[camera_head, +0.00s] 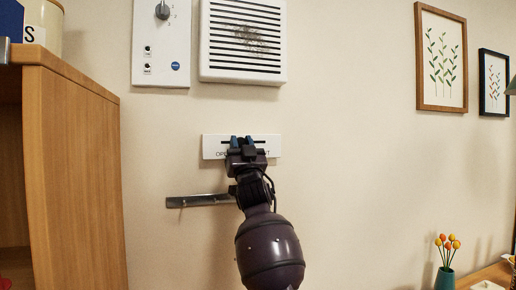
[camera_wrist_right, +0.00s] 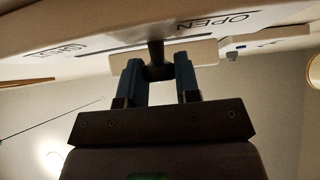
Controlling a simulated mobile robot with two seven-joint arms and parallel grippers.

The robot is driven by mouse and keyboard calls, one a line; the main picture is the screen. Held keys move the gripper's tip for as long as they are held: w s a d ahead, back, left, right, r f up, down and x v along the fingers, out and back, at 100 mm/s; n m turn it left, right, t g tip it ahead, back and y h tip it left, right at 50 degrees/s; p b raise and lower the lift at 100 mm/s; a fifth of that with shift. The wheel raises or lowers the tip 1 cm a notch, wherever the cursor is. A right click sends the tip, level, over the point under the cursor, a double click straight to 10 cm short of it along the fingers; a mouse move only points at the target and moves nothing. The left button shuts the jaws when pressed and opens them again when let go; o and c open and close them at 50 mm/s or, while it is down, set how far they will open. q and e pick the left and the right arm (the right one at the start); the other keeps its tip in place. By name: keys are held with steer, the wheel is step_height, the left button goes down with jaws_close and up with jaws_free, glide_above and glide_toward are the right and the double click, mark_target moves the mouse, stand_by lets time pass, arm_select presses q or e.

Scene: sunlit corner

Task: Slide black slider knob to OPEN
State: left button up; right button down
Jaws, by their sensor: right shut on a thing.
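The white slider plate (camera_head: 209,147) is on the wall below the vent. Its OPEN label is at the left end and the last letter of the other label shows at the right. My right gripper (camera_head: 241,142) is in front of the plate's middle, its blue fingers pointing at the wall. In the right wrist view the black slider knob (camera_wrist_right: 156,50) stands between the two fingertips of my right gripper (camera_wrist_right: 160,72), which is shut on it. There the OPEN label is right of the knob and SHUT is far left. In the head view the gripper hides the knob. My left gripper is not in view.
A metal rail (camera_head: 195,201) is on the wall just below left. Above are a white vent (camera_head: 205,45) and a dial panel (camera_head: 146,45). A wooden cabinet (camera_head: 75,170) stands at left. A vase of flowers (camera_head: 445,279) is at lower right.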

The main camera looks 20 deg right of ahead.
mark_target(229, 146)
steer(key=a, duration=0.3)
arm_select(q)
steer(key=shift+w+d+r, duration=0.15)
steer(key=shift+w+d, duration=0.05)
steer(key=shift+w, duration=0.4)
arm_select(e)
steer(key=c, duration=1.3)
jaws_free()
steer(key=shift+a, duration=0.1)
steer(key=o, duration=0.5)
steer(key=shift+s+a, duration=0.1)
steer(key=shift+a, duration=0.05)
steer(key=shift+c, duration=0.2)
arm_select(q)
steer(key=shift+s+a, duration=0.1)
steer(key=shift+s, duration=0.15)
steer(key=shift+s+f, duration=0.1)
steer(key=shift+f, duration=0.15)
arm_select(e)
steer(key=shift+f, duration=0.2)
